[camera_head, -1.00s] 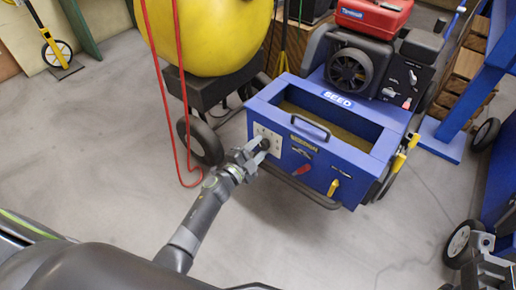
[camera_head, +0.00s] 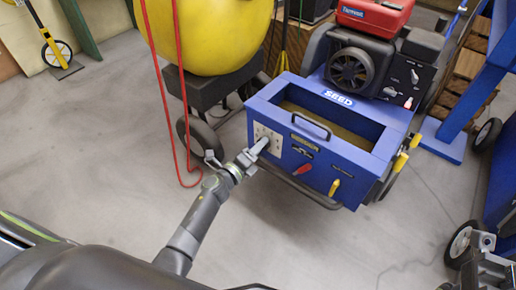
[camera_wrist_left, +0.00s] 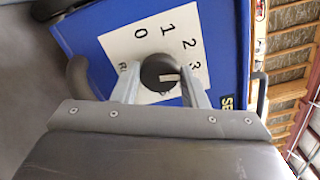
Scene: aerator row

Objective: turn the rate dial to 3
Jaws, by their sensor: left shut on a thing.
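The rate dial (camera_wrist_left: 158,73) is a round dark knob with a white mark on a white plate (camera_wrist_left: 120,50) numbered 0 to 3. The plate (camera_head: 276,146) also shows on the front of the blue seed box (camera_head: 345,160). My left gripper (camera_head: 261,147) is shut on the dial, one finger on each side of it in the left wrist view (camera_wrist_left: 160,80). The white mark points right there, roughly toward the 3. The fingers hide part of the plate. My right gripper (camera_head: 484,243) is partly visible at the lower right, its jaws unclear.
A red lever (camera_head: 303,169) and a yellow lever (camera_head: 334,187) are on the box front, right of the dial. A dark bar (camera_head: 300,187) runs low before it. A yellow tank (camera_head: 205,35) and red hose (camera_head: 166,100) are at left. The floor in front is clear.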

